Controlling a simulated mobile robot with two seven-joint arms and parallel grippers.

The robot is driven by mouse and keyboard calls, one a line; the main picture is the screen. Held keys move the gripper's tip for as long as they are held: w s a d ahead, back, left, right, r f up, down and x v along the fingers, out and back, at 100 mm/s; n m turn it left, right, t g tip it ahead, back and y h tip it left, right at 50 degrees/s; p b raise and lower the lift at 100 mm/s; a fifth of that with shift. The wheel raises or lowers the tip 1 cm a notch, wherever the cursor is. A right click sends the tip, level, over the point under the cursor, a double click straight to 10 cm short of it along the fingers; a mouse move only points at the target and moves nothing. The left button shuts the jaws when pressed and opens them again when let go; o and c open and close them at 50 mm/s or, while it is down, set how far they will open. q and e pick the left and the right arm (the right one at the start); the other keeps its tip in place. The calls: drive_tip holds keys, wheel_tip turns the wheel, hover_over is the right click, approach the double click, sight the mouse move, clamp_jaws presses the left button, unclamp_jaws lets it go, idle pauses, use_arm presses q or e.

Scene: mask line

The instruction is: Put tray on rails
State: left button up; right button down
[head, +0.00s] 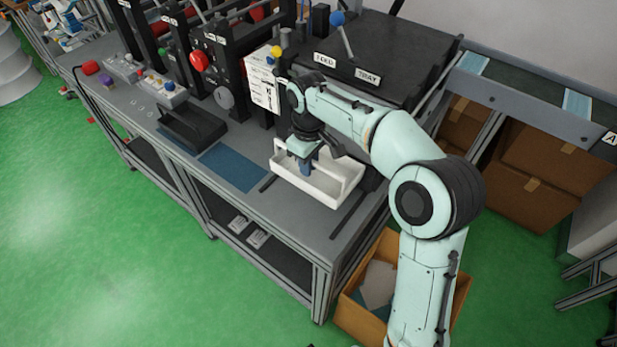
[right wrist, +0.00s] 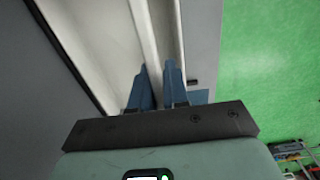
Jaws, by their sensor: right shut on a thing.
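A white tray (head: 338,194) with a lengthwise divider is at the front right of the workbench, below the machine's label that seems to read FEED TRAY (head: 346,68). My right gripper (head: 306,172) reaches down into it. In the right wrist view, the blue fingers (right wrist: 158,88) are shut on the tray's divider (right wrist: 147,35). Two dark rails show as short strips on the benchtop, one left of the tray (head: 268,183) and one at its front right (head: 347,214). The tray hides the rest of them. I cannot tell whether the tray touches the rails. My left gripper is not in view.
A blue mat (head: 232,168) and a black handled tray-like holder (head: 192,128) lie left of the white tray. Machines with a red knob (head: 199,61) stand behind. An open cardboard box (head: 350,308) is on the green floor by the bench's right end.

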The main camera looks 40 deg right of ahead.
sight(309, 181)
drive_tip(key=shift+f+b, duration=0.35)
drive_tip(key=shift+f, duration=3.05)
drive_tip(key=shift+f, duration=0.15)
drive_tip(key=c, duration=1.1)
unclamp_jaws()
wheel_tip(309, 181, up, 12)
drive_tip(key=shift+r+p, duration=0.2)
drive_tip(key=shift+p, duration=0.85)
drive_tip(key=shift+s+f, duration=0.1)
